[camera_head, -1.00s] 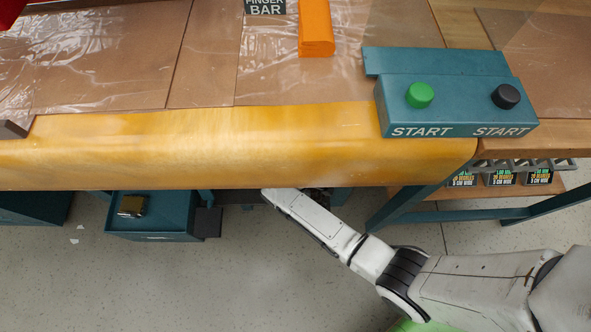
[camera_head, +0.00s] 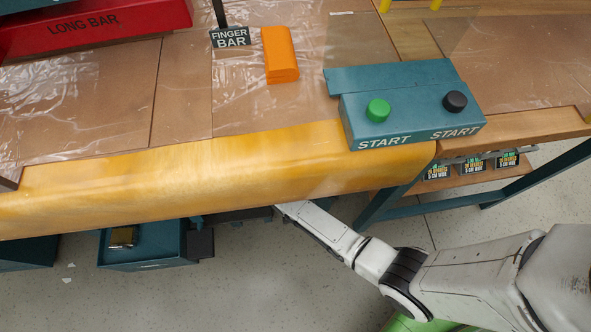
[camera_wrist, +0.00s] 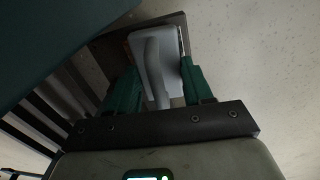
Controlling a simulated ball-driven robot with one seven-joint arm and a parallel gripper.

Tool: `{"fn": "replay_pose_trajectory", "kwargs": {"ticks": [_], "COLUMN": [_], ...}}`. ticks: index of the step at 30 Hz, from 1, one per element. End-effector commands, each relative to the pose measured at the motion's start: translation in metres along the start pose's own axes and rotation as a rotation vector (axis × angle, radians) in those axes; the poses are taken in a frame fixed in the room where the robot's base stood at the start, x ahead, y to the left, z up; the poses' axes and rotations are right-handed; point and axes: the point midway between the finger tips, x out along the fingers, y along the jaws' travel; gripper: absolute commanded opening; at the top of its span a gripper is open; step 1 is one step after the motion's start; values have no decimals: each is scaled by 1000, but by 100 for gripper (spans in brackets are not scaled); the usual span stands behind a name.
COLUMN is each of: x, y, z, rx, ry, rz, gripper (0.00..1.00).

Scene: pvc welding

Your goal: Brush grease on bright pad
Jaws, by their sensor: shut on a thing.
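In the wrist view, my gripper (camera_wrist: 160,80) has its two teal fingers closed on a pale grey object (camera_wrist: 153,48) with a raised, rounded bar along it. A dark brown flat part shows around its far end. I cannot tell whether this is the brush. In the head view my arm reaches under the front of the bench, so my gripper is hidden there. A wide, shiny yellow band (camera_head: 190,177) runs along the bench's front edge. An orange block (camera_head: 280,56) lies on the bench top. I cannot tell which is the bright pad. No grease is clearly visible.
A teal control box (camera_head: 410,118) with green and black buttons stands at the bench's front right. A red long bar (camera_head: 95,25) and a "FINGER BAR" sign (camera_head: 231,38) are at the back. A teal box (camera_head: 147,247) sits below the bench.

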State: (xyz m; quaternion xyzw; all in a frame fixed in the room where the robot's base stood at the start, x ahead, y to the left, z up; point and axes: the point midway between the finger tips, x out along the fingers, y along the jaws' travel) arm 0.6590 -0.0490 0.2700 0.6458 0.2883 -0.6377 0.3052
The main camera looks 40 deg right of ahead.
Motion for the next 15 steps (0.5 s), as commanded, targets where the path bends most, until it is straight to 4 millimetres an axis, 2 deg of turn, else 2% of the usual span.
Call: {"fn": "replay_pose_trajectory", "kwargs": {"ticks": [8, 15], "x": [0, 0], "y": [1, 1], "z": [10, 30], "rx": [1, 2], "ry": [0, -1], "rz": [-1, -2], "gripper": [22, 22]}}
